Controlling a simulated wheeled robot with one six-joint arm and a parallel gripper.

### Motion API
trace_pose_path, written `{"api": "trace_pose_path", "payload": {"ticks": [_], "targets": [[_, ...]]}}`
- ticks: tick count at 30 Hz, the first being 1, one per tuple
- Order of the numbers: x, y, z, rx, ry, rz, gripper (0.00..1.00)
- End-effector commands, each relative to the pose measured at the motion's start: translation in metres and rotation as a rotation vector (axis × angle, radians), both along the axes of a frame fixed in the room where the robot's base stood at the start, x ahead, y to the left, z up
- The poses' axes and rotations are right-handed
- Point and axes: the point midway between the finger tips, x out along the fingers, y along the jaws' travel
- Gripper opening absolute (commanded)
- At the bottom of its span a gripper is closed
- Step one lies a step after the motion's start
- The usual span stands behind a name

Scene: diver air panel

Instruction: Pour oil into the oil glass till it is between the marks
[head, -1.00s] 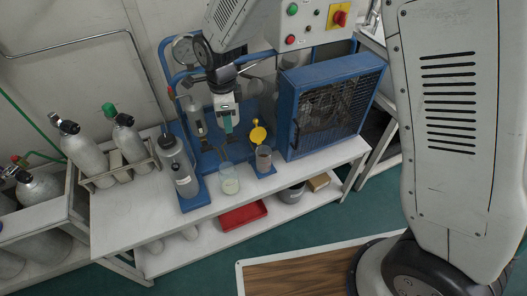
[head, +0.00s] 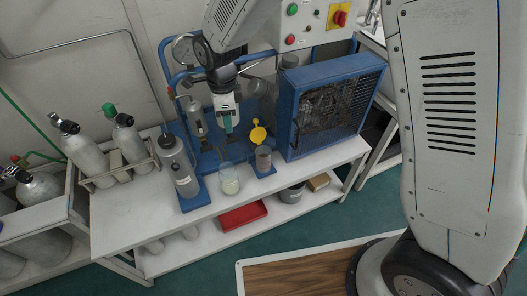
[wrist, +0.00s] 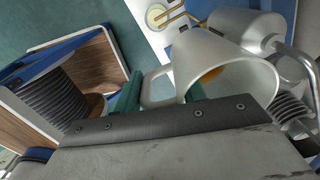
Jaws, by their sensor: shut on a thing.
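My gripper (head: 228,123) is over the bench's back part, its teal fingers pointing down. In the wrist view my gripper (wrist: 162,96) is shut on the handle of a pale jug (wrist: 225,65). The jug looks tilted, and some orange oil (wrist: 210,73) shows inside it. In the head view the jug is mostly hidden. A clear glass with brownish contents (head: 263,160) stands on a blue base, with a yellow funnel-like piece (head: 258,134) just above it. A beaker with pale yellowish contents (head: 229,182) stands to its left. I cannot make out any level marks.
A blue-framed fan unit (head: 333,108) stands right of the glasses. A grey bottle (head: 178,165) and a filter cylinder (head: 196,118) stand left. Gas cylinders (head: 88,153) fill the far left. A red tray (head: 243,216) lies on the lower shelf. The bench's front left (head: 125,215) is clear.

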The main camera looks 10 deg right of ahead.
Motion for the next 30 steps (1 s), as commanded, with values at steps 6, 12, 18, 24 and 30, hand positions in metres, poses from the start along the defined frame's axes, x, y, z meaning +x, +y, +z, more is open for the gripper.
{"api": "trace_pose_path", "payload": {"ticks": [6, 12, 18, 24, 30], "targets": [[0.001, 0.000, 0.004, 0.001, -0.002, 0.000, 0.05], [0.000, 0.000, 0.030, 0.002, -0.003, 0.000, 0.05], [0.001, 0.000, 0.058, 0.001, -0.002, 0.000, 0.05], [0.000, 0.000, 0.070, 0.000, 0.000, 0.000, 0.05], [0.000, 0.000, 0.070, 0.000, 0.000, 0.000, 0.05]]}}
